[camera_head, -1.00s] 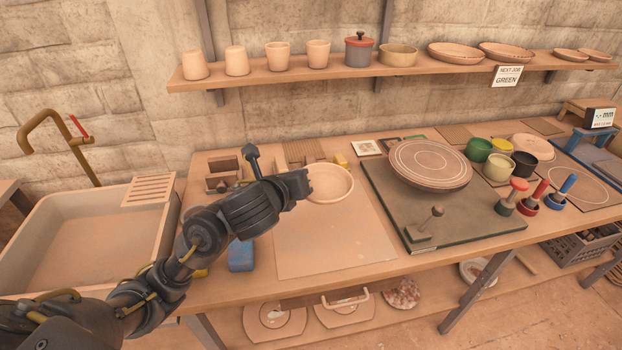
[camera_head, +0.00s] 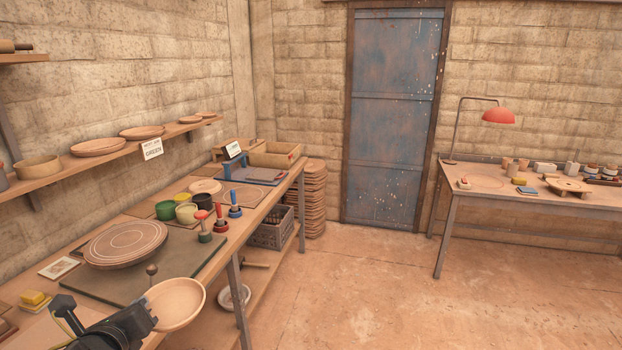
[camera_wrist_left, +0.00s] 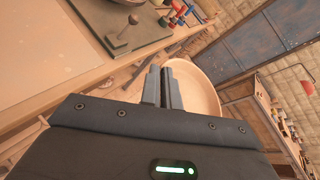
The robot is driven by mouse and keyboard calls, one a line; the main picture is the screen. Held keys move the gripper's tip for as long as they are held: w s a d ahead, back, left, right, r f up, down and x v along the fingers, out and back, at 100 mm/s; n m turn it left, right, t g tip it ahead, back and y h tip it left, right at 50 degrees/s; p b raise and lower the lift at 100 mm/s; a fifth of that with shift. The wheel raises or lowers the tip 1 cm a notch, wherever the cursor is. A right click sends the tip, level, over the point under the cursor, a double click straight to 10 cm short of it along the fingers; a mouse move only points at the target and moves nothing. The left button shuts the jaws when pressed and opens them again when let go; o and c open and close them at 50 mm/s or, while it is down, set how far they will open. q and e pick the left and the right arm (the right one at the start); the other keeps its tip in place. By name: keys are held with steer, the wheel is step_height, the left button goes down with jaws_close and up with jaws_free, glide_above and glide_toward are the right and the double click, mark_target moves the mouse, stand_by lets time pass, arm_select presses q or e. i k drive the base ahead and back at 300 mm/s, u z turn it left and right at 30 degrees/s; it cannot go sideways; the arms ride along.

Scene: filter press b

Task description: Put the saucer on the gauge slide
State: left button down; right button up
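The saucer (camera_head: 178,304), a shallow round tan dish, is held at the near edge of the workbench in the head view. My left gripper (camera_head: 148,308) is shut on its rim, and the dish tilts toward the camera. In the left wrist view the saucer (camera_wrist_left: 202,88) sits past the fingertips (camera_wrist_left: 163,88), its rim between them. What looks like the gauge slide is a blue-framed device (camera_head: 250,173) at the bench's far end, beside a small "mm" display (camera_head: 233,149). My right gripper is not in view.
A round turntable (camera_head: 125,243) stands on a dark board beside the held saucer. Green, cream and black pots (camera_head: 186,212) and red and blue stamps (camera_head: 235,209) stand between it and the blue device. Another pale dish (camera_head: 205,186) lies behind them. The floor (camera_head: 350,290) is clear.

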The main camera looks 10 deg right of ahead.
mark_target(263, 174)
steer(key=z, duration=0.4)
steer(key=i, duration=0.45)
steer(key=z, duration=0.7)
steer(key=i, duration=3.65)
steer(key=u, duration=1.3)
steer(key=i, duration=0.95)
steer(key=u, duration=1.15)
steer(key=i, duration=0.35)
steer(key=u, duration=0.25)
